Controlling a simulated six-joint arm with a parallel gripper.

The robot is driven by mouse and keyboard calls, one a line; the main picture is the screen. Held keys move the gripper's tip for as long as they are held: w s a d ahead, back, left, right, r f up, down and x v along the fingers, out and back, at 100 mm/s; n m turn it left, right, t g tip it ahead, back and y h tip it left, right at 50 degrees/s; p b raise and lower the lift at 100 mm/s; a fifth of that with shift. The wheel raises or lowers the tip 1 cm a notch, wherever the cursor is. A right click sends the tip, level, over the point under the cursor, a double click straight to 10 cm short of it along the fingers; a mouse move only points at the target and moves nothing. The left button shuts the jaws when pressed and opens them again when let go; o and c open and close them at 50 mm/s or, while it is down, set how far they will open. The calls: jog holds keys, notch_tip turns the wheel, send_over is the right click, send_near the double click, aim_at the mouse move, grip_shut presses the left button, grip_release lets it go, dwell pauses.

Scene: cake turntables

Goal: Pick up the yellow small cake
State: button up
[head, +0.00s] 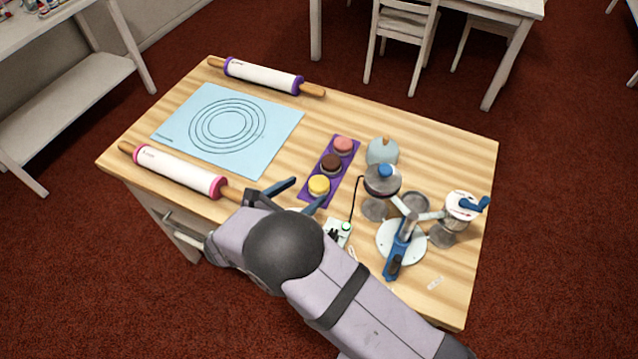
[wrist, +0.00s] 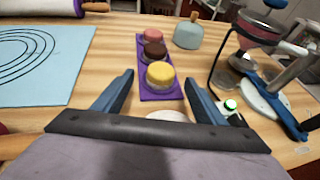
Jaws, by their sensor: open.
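The yellow small cake (head: 319,185) sits at the near end of a purple tray (head: 314,198), in line with a brown cake (head: 331,164) and a pink cake (head: 343,145). In the wrist view the yellow cake (wrist: 160,74) is ahead of my gripper (wrist: 158,82), roughly centred between the two blue fingers. The fingers are open and apart, with nothing between them. In the head view my gripper (head: 298,192) is low over the table, on the near side of the tray. My arm hides part of the table's near edge.
Right of the tray stand a metal funnel stand (head: 375,207), a white turntable (head: 401,250) with a blue-handled tool, and a pale teal domed object (head: 382,152). A blue mat (head: 180,135) and two rolling pins, one pink-ended (head: 180,171) and one purple-ended (head: 263,77), lie left.

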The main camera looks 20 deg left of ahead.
aim_at(316, 185)
jog(key=shift+d+p+x, duration=0.2)
jog(key=shift+p+x, duration=0.85)
jog(key=shift+x, duration=1)
jog(key=shift+w+d+f, duration=0.1)
jog(key=shift+w+f, duration=0.25)
jog(key=shift+w, duration=0.2)
jog(key=c, duration=1.1)
